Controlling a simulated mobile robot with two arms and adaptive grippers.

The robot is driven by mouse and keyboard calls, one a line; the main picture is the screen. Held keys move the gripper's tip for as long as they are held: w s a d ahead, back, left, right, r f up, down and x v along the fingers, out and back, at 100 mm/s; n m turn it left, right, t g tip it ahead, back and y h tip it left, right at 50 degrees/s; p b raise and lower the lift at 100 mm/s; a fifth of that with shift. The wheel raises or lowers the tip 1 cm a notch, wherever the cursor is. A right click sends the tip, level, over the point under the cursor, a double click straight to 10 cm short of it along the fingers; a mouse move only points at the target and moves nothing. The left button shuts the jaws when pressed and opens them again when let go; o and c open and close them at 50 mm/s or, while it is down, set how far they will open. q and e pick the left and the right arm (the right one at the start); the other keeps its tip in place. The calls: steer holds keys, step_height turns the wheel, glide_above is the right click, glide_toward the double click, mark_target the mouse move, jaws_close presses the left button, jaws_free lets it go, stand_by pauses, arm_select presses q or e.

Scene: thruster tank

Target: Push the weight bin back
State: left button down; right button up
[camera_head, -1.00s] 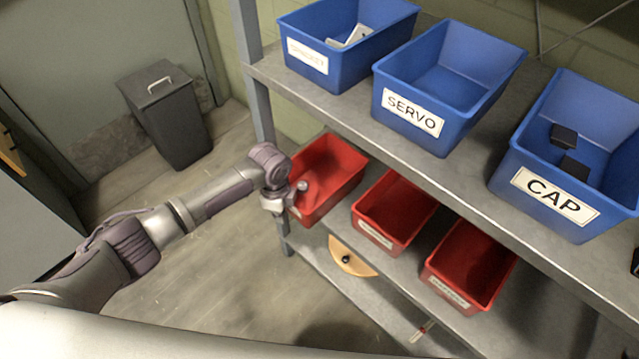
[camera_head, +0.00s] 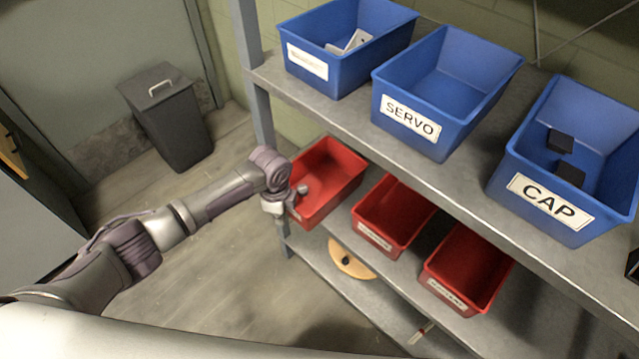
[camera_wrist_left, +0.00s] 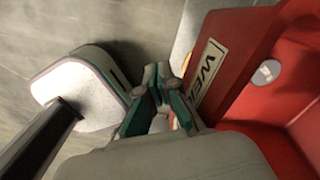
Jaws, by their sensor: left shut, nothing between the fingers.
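The weight bin is the red bin (camera_head: 329,182) at the left end of the middle shelf. In the left wrist view, its front wall (camera_wrist_left: 240,75) carries a white label starting with "WE", and a round metal piece (camera_wrist_left: 266,72) lies inside. My left gripper (camera_head: 281,206) is at the bin's front left side, its fingers (camera_wrist_left: 158,88) shut and empty, beside the label. I cannot tell whether they touch the wall. The arm hides part of the bin's front in the head view. My right gripper is not in view.
Two more red bins (camera_head: 394,214) (camera_head: 467,268) stand to the right on the same shelf. Blue bins (camera_head: 411,117) stand on the shelf above, whose front edge (camera_head: 320,112) overhangs. A round wooden piece (camera_head: 350,258) lies on the lower shelf.

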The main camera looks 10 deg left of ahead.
mark_target(301, 207)
arm_select(q)
steer(key=shift+w+d+b, duration=0.7)
steer(key=shift+w+b, duration=0.05)
steer(key=shift+w, duration=0.15)
steer(key=shift+w+d+f+b, duration=0.1)
steer(key=shift+w+d+b, duration=0.35)
steer(key=shift+w+b, duration=0.1)
steer(key=shift+w+d+b, duration=0.55)
steer(key=shift+w+b, duration=0.05)
steer(key=shift+w, duration=0.1)
steer(key=shift+w+d+b, duration=0.6)
steer(key=shift+w+b, duration=0.15)
steer(key=shift+b, duration=0.05)
steer(key=shift+w+d+b, duration=0.4)
steer(key=shift+w+b, duration=0.05)
steer(key=shift+b, duration=0.05)
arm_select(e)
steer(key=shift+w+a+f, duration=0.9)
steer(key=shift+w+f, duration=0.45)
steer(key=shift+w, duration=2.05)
arm_select(q)
steer(key=shift+s+a+p, duration=0.45)
steer(key=shift+p, duration=0.5)
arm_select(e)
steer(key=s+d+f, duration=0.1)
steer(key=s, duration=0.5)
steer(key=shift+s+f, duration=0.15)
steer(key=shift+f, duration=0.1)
